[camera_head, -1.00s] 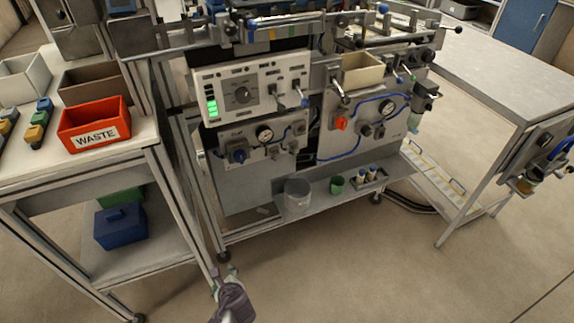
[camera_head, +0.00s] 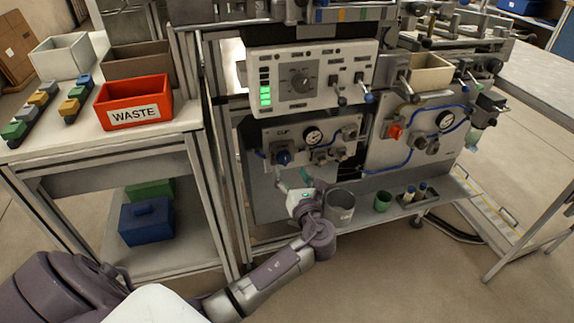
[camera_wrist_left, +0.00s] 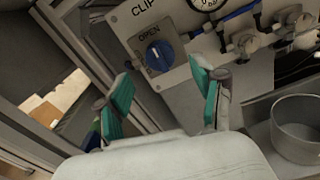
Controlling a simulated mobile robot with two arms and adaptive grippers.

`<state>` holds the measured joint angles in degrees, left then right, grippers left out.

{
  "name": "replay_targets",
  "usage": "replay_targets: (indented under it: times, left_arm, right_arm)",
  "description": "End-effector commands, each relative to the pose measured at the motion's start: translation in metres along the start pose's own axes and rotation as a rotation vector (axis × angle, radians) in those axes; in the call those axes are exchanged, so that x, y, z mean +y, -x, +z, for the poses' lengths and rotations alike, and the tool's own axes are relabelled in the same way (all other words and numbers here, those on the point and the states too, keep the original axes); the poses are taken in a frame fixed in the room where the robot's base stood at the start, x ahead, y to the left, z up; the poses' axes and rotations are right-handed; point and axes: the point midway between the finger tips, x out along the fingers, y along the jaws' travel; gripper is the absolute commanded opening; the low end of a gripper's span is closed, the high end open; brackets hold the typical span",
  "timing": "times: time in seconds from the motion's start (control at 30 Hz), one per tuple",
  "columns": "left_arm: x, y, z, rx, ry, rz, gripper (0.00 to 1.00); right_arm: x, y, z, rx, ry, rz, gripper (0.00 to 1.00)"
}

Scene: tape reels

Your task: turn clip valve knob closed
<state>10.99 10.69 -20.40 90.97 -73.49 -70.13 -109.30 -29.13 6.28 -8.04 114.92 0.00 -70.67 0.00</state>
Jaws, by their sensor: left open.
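The clip valve knob (camera_head: 284,157) is blue and round, at the lower left of the pale CLIP panel (camera_head: 335,135). In the left wrist view the blue knob (camera_wrist_left: 159,55) sits under the word OPEN, above and between my fingers. My left gripper (camera_head: 291,179) is just below the knob in the head view, apart from it. In the left wrist view the left gripper (camera_wrist_left: 165,100) has its teal finger pads spread wide with nothing between them. My right gripper is not in view.
A pressure gauge (camera_head: 313,137) and small fittings are right of the knob. A grey metal bucket (camera_head: 340,206) and a green cup (camera_head: 383,202) stand on the lower shelf by my gripper. The bench with the red WASTE bin (camera_head: 135,103) is left.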

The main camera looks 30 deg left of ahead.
Motion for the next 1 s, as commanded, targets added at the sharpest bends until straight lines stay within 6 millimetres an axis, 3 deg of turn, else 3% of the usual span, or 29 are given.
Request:
replay_targets:
  times: [0.1,0.3,0.7,1.0]
  left_arm:
    - [0.0,-0.024,-0.001,-0.002,0.0,0.002,0.68]
    - [0.0,-0.047,-0.001,-0.001,0.0,0.001,0.68]
    - [0.0,-0.053,-0.001,0.001,0.001,-0.001,0.66]
    - [0.0,-0.053,-0.001,0.001,0.0,-0.001,0.16]
  right_arm:
    - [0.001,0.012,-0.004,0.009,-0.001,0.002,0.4]
    - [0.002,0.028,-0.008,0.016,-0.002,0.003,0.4]
    - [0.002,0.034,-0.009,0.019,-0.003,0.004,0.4]
    - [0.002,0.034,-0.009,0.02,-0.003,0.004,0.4]
